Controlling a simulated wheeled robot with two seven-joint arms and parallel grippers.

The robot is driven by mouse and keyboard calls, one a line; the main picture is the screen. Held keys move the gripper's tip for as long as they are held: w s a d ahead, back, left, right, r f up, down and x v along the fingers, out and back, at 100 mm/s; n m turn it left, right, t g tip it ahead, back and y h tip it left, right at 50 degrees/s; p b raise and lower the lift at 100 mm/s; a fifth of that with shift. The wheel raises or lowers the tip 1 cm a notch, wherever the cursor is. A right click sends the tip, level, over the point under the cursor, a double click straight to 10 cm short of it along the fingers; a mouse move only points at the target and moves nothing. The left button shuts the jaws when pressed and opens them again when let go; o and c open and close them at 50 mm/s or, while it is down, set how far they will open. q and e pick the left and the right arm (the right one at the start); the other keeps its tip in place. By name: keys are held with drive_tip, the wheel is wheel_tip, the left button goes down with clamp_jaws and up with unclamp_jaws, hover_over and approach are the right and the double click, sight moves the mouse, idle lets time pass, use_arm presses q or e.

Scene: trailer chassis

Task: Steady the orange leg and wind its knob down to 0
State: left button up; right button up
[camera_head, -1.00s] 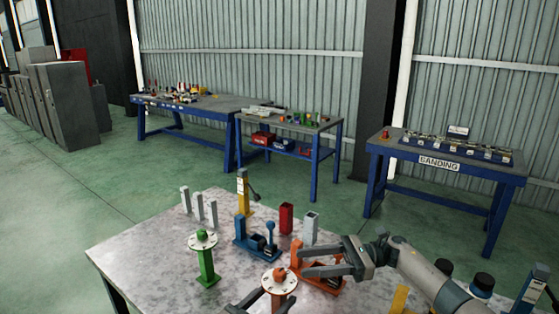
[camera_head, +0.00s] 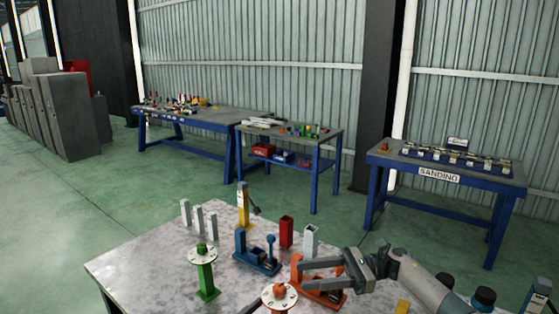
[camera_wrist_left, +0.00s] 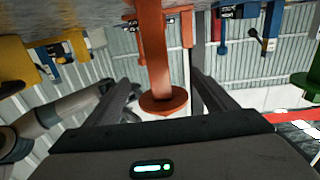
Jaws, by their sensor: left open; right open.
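The orange leg, with a white dial disc and an orange knob (camera_head: 279,291) on top, stands at the bottom edge of the head view; its lower part is cut off. In the left wrist view, upside down, the orange leg (camera_wrist_left: 152,50) runs between the fingers of my open left gripper (camera_wrist_left: 160,84); I cannot tell whether they touch it.
A green leg with a dial (camera_head: 205,275) stands to the left. Behind are a blue fixture (camera_head: 257,262), a yellow post (camera_head: 243,205), a red block (camera_head: 286,232) and several grey posts. The table's (camera_head: 150,265) left part is clear.

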use_arm(q)
drive_tip(key=v, duration=1.2)
idle(0.3)
